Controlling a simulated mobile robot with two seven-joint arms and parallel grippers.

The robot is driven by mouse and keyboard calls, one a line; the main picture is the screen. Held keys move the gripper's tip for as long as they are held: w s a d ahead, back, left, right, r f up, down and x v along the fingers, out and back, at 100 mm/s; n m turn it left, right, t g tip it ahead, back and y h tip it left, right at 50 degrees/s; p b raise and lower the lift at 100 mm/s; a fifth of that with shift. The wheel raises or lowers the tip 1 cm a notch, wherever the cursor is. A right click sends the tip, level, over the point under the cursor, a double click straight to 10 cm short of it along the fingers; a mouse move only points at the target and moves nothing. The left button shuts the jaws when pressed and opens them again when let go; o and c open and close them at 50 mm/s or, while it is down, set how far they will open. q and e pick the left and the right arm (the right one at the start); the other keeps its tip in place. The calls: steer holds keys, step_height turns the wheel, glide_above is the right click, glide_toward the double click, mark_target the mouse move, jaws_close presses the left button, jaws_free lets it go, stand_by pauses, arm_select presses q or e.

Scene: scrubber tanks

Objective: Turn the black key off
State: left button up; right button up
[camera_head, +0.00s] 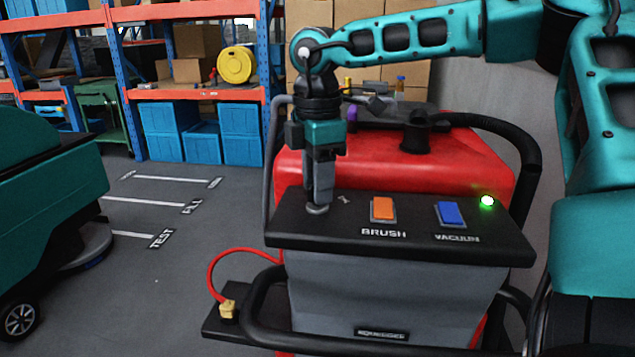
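The floor scrubber's dark control panel (400,240) is in the middle of the view. At its left end is a round grey key switch base (317,210). My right gripper (318,198) points straight down over this switch, with its fingertips at or just above it. The fingers hide the black key, and I cannot tell whether they are closed on it. A small light (487,201) at the panel's right end glows green. My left gripper is not in view.
An orange BRUSH switch (383,210) and a blue VACUUM switch (450,214) sit right of the key switch. Behind the panel is the red tank (400,160) with black hoses. A teal machine (45,210) stands at left, with open floor between.

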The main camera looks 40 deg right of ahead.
steer(key=shift+f, duration=0.2)
jaws_close()
stand_by(0.3)
